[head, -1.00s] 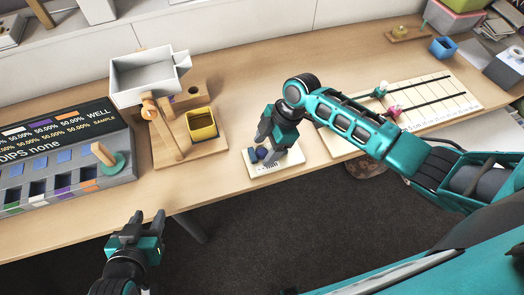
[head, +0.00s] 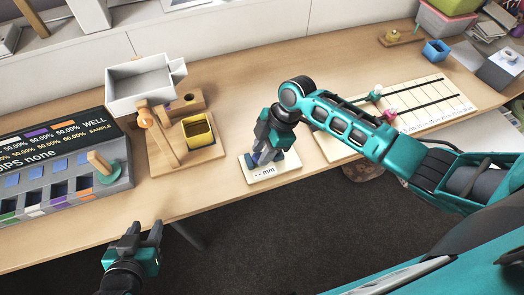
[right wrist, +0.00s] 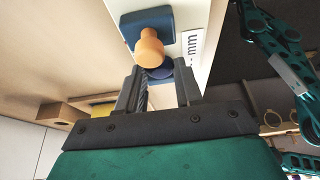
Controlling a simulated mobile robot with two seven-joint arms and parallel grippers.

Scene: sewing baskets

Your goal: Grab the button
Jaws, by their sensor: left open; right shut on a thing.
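The dark blue round button (right wrist: 163,72) shows between the fingertips of my right gripper (right wrist: 159,82) in the right wrist view, partly hidden by a wooden knob. In the head view, my right gripper (head: 262,158) points down over a small pale plate (head: 284,171) marked "-- mm", and the fingers hide the button. My right gripper is shut on the button, at or just above the plate; I cannot tell whether the button touches it. My left gripper (head: 141,232) is open and empty, in front of the table edge.
A wooden knob (right wrist: 149,46) stands by a blue pad (right wrist: 165,20) on the plate. To the left are a yellow bin (head: 199,131), a white tray (head: 140,88) on a wooden stand and a grey sorting box (head: 60,190). A ruled board (head: 440,92) lies to the right.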

